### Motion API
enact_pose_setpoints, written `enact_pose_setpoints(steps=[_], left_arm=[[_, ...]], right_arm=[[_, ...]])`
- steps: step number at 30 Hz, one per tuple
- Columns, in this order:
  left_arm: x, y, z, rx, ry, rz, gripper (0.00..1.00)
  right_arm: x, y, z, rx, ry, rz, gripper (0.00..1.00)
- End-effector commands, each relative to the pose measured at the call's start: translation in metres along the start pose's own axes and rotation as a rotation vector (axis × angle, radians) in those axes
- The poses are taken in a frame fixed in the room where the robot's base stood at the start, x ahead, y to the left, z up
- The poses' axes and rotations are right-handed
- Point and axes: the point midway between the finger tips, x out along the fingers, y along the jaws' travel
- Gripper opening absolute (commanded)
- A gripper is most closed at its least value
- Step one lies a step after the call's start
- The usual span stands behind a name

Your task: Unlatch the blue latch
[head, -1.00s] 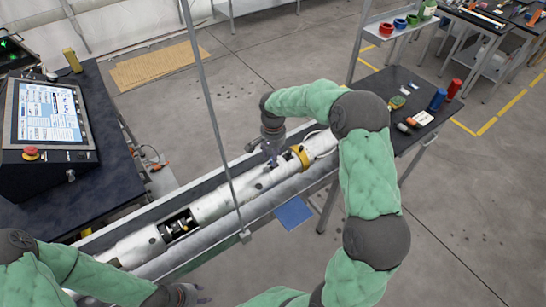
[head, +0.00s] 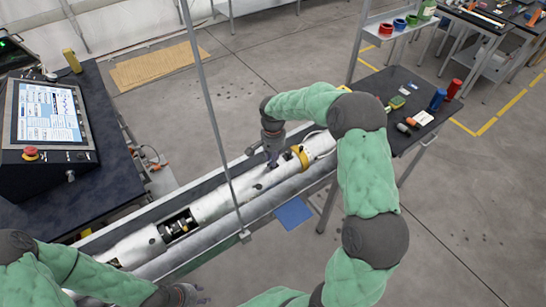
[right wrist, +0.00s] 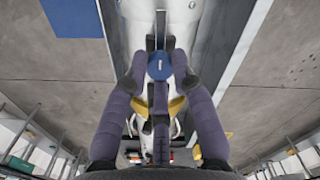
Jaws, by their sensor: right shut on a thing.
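The blue latch (right wrist: 160,66) shows as a round blue disc with a small mark, on the white tube, in the right wrist view. My right gripper (right wrist: 160,88) has its purple-grey fingers around the disc and is shut on it. In the head view this gripper (head: 272,158) points down onto the top of the long white tube (head: 225,202), and the latch is hidden there. My left gripper (head: 190,293) is low at the picture's bottom edge, away from the latch. Its fingers are too small to read.
The tube lies in a long grey trough. A yellow clamp (head: 300,157) sits on the tube just right of my right gripper. A thin grey post (head: 212,110) rises in front of the trough. A control screen (head: 48,112) stands at left; a dark table (head: 415,88) is at right.

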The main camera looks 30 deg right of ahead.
Motion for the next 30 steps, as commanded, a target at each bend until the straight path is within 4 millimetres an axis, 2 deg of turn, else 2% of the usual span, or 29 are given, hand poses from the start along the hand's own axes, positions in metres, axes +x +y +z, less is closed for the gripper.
enact_pose_setpoints(steps=[11, 30], left_arm=[[-0.0008, 0.0003, 0.0000, 0.000, 0.000, 0.000, 0.40], [-0.0070, 0.0025, 0.0002, 0.000, 0.000, 0.000, 0.40]], right_arm=[[0.0001, -0.0002, 0.0005, -0.208, -0.001, 0.000, 0.00], [-0.0003, -0.0001, 0.0004, -0.813, -0.001, -0.001, 0.00]])
